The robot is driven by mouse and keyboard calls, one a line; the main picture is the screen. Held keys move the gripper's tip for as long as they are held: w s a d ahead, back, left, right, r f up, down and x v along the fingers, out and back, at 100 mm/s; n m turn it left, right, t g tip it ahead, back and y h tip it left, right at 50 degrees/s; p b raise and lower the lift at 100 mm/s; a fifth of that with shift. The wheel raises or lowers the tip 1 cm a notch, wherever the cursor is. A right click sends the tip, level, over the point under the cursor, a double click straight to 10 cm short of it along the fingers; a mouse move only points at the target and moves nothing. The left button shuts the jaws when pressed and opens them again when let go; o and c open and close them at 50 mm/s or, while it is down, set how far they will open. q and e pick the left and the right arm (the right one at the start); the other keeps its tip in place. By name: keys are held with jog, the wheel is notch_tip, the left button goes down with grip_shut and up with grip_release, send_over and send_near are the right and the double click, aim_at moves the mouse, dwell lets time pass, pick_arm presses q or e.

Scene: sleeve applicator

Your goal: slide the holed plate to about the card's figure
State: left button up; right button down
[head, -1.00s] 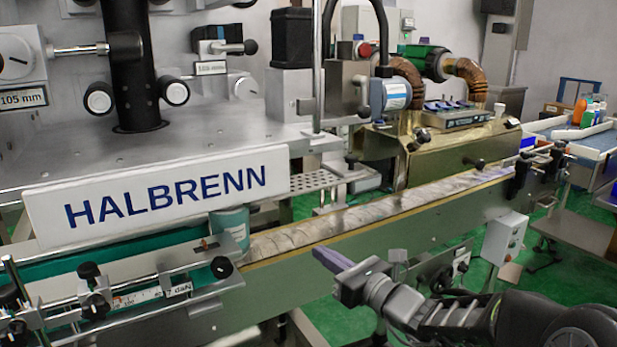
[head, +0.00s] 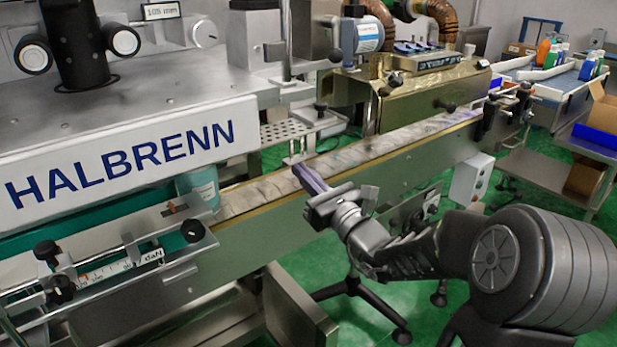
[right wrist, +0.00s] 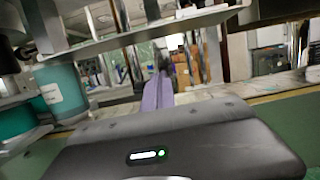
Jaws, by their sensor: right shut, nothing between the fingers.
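The holed plate (head: 300,130) is a grey metal plate with rows of round holes, above the far side of the belt beyond the green-blue cylinder (head: 198,188). A small black knob (head: 320,105) stands at its back end. A small card (head: 152,12) at the top left carries a figure in mm, blurred, perhaps 105. My right gripper (head: 308,180) is shut and empty, its purple fingers in front of the plate and apart from it in the picture. In the right wrist view the fingers (right wrist: 158,92) point forward under a grey metal edge (right wrist: 150,35). My left gripper is out of view.
The white HALBRENN panel (head: 125,160) borders the left side. The conveyor belt (head: 390,145) runs to the back right. A ruler rail (head: 100,272) with black knobs and a daN label sits at the lower left. A grey control box (head: 470,178) stands right of my gripper.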

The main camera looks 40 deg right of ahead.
jog(key=x, duration=0.7)
jog(key=shift+s+r, duration=0.1)
notch_tip(320, 180, up, 3)
jog(key=shift+s+f, duration=0.1)
jog(key=shift+s, duration=0.1)
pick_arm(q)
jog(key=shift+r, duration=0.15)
pick_arm(e)
jog(key=shift+r, duration=0.4)
